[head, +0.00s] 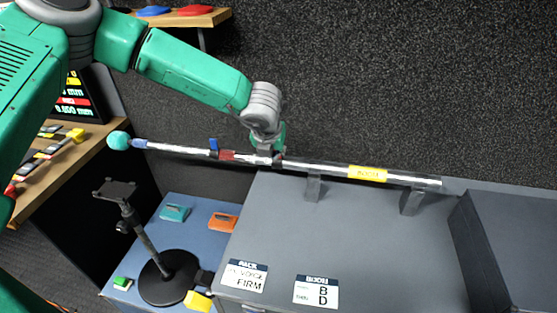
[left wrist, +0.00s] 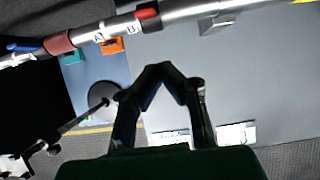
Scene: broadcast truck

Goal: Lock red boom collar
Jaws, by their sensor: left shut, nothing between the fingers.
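A silver boom pole (head: 325,170) lies across the upper middle, with a teal tip at its left end. A dull red collar (head: 228,155) sits around it, just right of a blue lever (head: 213,145). The left wrist view shows this dull red collar (left wrist: 58,43) and a brighter red piece (left wrist: 147,14) farther right on the pole, with letters A and B between them. My left gripper (head: 267,155) is at the pole, right of the dull red collar. In the wrist view its fingertips (left wrist: 162,68) meet, empty, apart from the pole in the picture. My right gripper is out of view.
The pole rests on brackets (head: 313,188) over a grey cabinet (head: 350,230) bearing two label cards. A black stand (head: 165,275) and teal and orange boxes (head: 223,221) are at lower left. A dark case (head: 510,245) stands at right.

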